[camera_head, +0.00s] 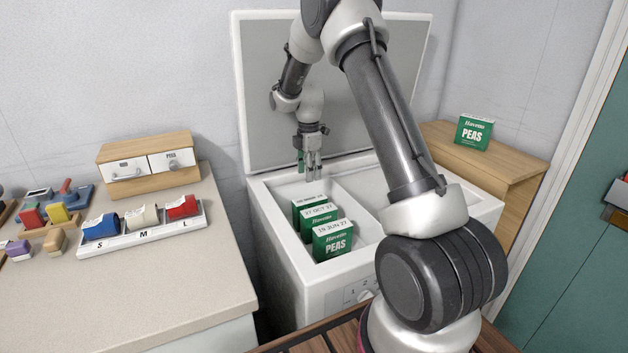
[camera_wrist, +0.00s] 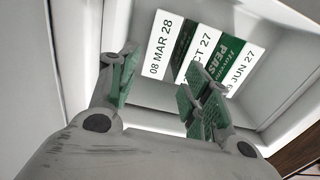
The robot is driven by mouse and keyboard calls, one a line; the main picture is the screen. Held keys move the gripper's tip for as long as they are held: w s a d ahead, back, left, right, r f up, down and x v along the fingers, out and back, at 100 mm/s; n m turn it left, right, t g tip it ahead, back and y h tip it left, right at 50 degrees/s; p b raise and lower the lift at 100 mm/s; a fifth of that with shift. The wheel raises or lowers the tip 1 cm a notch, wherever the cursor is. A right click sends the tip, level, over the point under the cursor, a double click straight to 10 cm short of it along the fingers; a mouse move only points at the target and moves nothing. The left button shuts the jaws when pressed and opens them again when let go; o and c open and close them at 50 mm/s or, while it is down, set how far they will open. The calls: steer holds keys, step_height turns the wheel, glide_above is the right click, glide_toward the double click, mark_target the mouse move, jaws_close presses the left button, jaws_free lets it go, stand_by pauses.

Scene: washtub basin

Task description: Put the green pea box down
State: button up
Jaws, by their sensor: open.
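Three green pea boxes stand in a row in the left compartment of the open white chest (camera_head: 262,205). The front box (camera_head: 333,242) has a top label reading 19 JUN 27, the middle box (camera_head: 306,223) 27 OCT 27. The rear box's label, 08 MAR 28, is clear in the wrist view (camera_wrist: 163,45). Another green pea box (camera_head: 473,133) stands upright on the wooden cabinet at the right. My gripper (camera_head: 311,172) points down above the rear of the row. In the wrist view its fingers (camera_wrist: 162,66) are spread, with nothing visibly held between them. Any finger contact with the rear box is unclear.
The chest's raised lid (camera_head: 262,95) stands behind my arm. A divider (camera_head: 357,213) borders the row's compartment; my arm hides much of the right compartment. The counter (camera_head: 150,290) at left holds a sorting tray (camera_head: 143,234) and a small drawer unit (camera_head: 148,166).

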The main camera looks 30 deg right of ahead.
steer(key=s+a+r+m+t, duration=0.15)
steer(key=s+r+m, duration=0.65)
steer(key=s+r, duration=1.1)
steer(key=s+r+m+t, duration=0.2)
steer(key=s+m, duration=0.8)
steer(key=s, duration=1)
step_height(320, 180, up, 2)
steer(key=shift+s+a+r+t, duration=0.1)
steer(key=shift+s+a+t, duration=0.1)
steer(key=shift+a+t, duration=0.15)
